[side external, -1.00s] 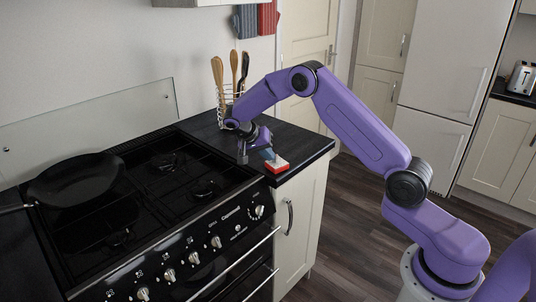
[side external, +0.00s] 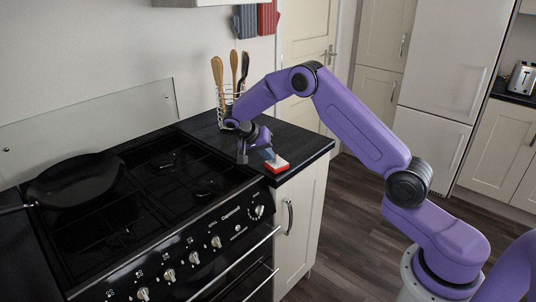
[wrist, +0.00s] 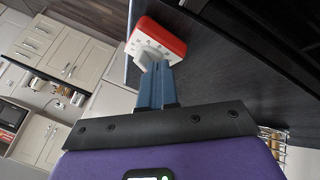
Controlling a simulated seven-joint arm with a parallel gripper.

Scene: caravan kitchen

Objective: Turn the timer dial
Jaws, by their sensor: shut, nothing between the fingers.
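The timer (side external: 281,166) is a small red block with a white face, lying on the dark worktop near its front right corner. It also shows in the wrist view (wrist: 160,35), with dark marks on the white face and a pale dial (wrist: 149,56). My gripper (side external: 269,157) is at the timer, with its blue fingers shut together. In the wrist view the fingertips (wrist: 156,64) are right at the dial and hide part of it. I cannot tell whether they press on it. Nothing shows between the fingers.
The black stove (side external: 190,215) with a frying pan (side external: 75,178) stands to the left of the timer. A wire rack with wooden utensils (side external: 228,95) stands behind my gripper. The worktop edge (side external: 305,160) is close by on the right. The floor beyond is clear.

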